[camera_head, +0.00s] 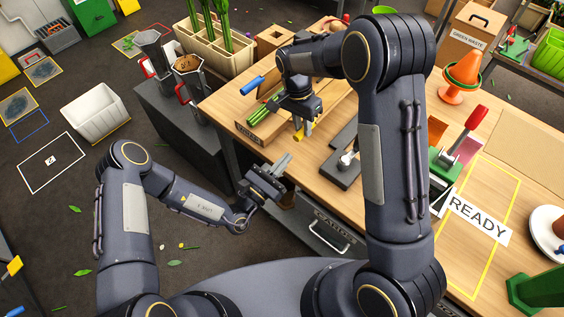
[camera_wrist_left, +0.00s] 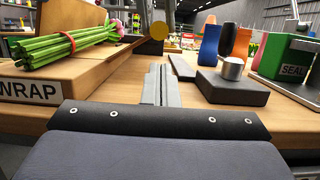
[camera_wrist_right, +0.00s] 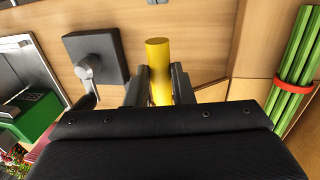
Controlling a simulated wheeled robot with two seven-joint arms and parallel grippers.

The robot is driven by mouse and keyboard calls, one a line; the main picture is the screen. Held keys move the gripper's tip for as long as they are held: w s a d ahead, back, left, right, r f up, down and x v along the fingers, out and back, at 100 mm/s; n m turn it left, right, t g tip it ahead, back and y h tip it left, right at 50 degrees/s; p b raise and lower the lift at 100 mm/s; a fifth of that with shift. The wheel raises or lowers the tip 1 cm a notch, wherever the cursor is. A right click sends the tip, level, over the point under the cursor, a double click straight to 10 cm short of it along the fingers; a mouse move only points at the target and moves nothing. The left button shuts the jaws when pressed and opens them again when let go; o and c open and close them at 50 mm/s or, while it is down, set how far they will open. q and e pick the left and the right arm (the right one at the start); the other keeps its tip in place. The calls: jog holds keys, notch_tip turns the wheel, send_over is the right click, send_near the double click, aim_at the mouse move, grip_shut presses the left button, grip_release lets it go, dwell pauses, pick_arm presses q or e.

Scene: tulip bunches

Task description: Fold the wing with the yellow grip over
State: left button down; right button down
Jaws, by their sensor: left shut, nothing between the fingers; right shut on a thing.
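My right gripper (camera_head: 299,122) is shut on the yellow grip (camera_head: 299,134), above the right end of the wooden WRAP board (camera_head: 244,131). In the right wrist view the yellow grip (camera_wrist_right: 158,70) stands between the fingers (camera_wrist_right: 158,88). The wing it belongs to is mostly hidden by the gripper and arm. A blue grip (camera_head: 252,86) shows at the board's far side. Green tulip stems (camera_head: 264,108) with a red band (camera_wrist_left: 69,42) lie on the board.
A dark block with a metal knob (camera_head: 342,165) sits right of the board. A green-and-red sealing press (camera_head: 455,150) and a READY card (camera_head: 478,218) are farther right. A stem planter (camera_head: 205,45) and dark containers stand at left. My right arm crosses over the table.

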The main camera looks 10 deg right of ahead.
aim_at(296, 140)
pick_arm(q)
jog(key=x, duration=0.6)
jog(key=shift+w+d, duration=0.15)
jog(key=shift+d, duration=0.1)
pick_arm(e)
jog(key=shift+w+a, duration=0.2)
jog(key=shift+a, duration=0.2)
pick_arm(q)
jog(key=shift+r, duration=0.1)
jog(key=shift+w+r+n, duration=0.1)
jog(key=shift+r+n, duration=0.4)
jog(key=shift+r, duration=0.3)
pick_arm(e)
jog(key=shift+f, duration=0.1)
pick_arm(q)
jog(key=shift+a, duration=0.1)
pick_arm(e)
jog(key=c, duration=1.6)
grip_release()
pick_arm(q)
jog(key=shift+w+a, duration=0.2)
jog(key=shift+w, duration=0.1)
pick_arm(e)
jog(key=o, duration=0.3)
jog(key=shift+w+a+f, duration=0.1)
jog(key=shift+w+f, duration=0.05)
jog(key=shift+o, duration=0.2)
jog(key=shift+s+d, duration=0.25)
